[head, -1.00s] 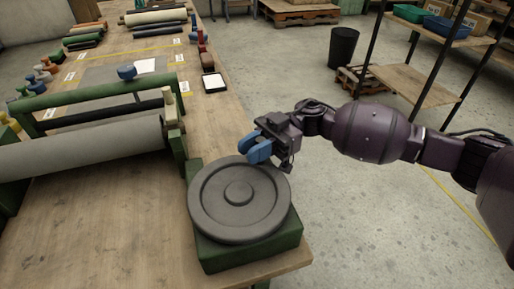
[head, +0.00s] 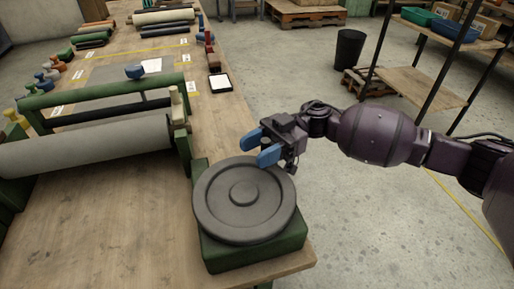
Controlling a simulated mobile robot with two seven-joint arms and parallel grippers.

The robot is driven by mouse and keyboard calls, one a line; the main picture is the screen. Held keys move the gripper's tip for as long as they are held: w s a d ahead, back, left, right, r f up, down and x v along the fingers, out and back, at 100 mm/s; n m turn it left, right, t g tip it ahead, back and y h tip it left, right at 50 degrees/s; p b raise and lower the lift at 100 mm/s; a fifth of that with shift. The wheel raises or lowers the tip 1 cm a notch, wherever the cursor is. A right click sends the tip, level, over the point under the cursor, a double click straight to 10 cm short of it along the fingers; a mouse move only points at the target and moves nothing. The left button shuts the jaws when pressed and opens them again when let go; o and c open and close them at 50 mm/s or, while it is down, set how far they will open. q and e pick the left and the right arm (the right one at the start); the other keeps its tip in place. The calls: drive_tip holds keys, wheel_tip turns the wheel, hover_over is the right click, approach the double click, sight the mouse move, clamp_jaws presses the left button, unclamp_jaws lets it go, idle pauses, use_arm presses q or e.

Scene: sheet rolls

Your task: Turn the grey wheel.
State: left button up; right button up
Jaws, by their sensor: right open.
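The grey wheel (head: 222,215) lies flat on a green base block (head: 258,259) at the near right corner of the wooden table. It is a round disc with a raised rim and a hub in its middle. My right gripper (head: 259,149) is at the wheel's far right edge, with its two blue fingers apart and nothing seen between them. One finger overlaps the rim in the picture; I cannot tell whether it touches. My left gripper does not show.
Left of the wheel, a green frame (head: 90,92) holds a large grey roll (head: 85,145). Farther back on the table (head: 110,225) lie a black-edged white pad (head: 220,82), more rolls and several coloured knobs. A shelf rack (head: 420,86) and a black bin (head: 349,48) stand on the floor at right.

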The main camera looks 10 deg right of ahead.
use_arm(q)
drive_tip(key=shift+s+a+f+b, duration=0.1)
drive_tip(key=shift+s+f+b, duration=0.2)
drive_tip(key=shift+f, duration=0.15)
use_arm(e)
drive_tip(key=v, duration=1)
drive_tip(key=shift+w+d, duration=0.15)
drive_tip(key=shift+d, duration=0.15)
